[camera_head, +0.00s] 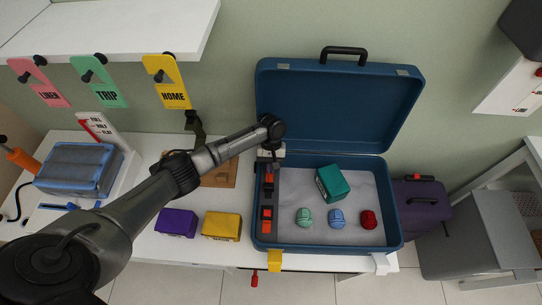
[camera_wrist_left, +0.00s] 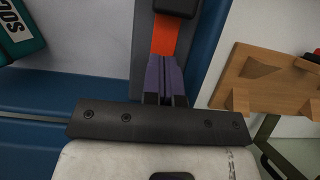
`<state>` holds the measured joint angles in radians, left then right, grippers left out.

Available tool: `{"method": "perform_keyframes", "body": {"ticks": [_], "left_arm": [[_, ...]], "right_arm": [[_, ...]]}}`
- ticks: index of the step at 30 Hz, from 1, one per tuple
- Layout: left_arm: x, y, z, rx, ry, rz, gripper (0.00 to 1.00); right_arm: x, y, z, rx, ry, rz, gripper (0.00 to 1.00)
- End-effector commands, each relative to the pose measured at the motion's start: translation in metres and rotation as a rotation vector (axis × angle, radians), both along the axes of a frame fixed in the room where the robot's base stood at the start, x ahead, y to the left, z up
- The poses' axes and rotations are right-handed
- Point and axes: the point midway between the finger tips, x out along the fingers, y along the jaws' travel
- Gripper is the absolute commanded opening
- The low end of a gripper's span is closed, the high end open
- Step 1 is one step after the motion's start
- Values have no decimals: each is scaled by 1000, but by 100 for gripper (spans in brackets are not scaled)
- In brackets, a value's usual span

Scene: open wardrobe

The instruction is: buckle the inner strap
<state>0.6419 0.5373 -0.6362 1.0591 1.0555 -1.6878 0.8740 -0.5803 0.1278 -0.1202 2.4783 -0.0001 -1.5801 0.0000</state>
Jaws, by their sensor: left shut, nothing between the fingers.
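The open blue suitcase (camera_head: 395,205) lies on the white table with its lid up. The dark inner strap (camera_head: 267,197) runs along the inside left of its base, with red-orange and black buckle parts on it. A gap shows between the two buckle parts. My left gripper (camera_head: 272,163) is over the far end of the strap, shut and empty. In the left wrist view its purple fingers (camera_wrist_left: 164,65) are together, close to an orange buckle part (camera_wrist_left: 165,36) with a black piece (camera_wrist_left: 176,6) beyond. I cannot tell whether they touch it. My right gripper is not in view.
A teal box (camera_head: 331,183) and several small rolled items lie in the suitcase. A purple box (camera_head: 177,222) and a yellow box (camera_head: 222,225) stand left of it. The raised lid (camera_head: 335,105) stands behind. A wooden piece (camera_wrist_left: 265,82) is beside the suitcase.

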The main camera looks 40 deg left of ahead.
Motion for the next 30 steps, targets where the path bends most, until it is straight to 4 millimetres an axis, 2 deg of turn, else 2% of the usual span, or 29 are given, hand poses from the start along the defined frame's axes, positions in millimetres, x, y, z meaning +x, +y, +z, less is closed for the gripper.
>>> {"method": "perform_keyframes", "body": {"ticks": [9, 24, 26, 30], "left_arm": [[-21, -16, 3, 2, -1, 0, 0], [-24, -19, 3, 2, -1, 0, 0], [-25, -20, 5, 1, 0, 0, 0], [-34, -28, 10, -1, 2, -1, 0]], "right_arm": [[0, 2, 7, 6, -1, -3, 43], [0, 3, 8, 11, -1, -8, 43], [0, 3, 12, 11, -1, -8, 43], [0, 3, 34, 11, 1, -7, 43]]}}
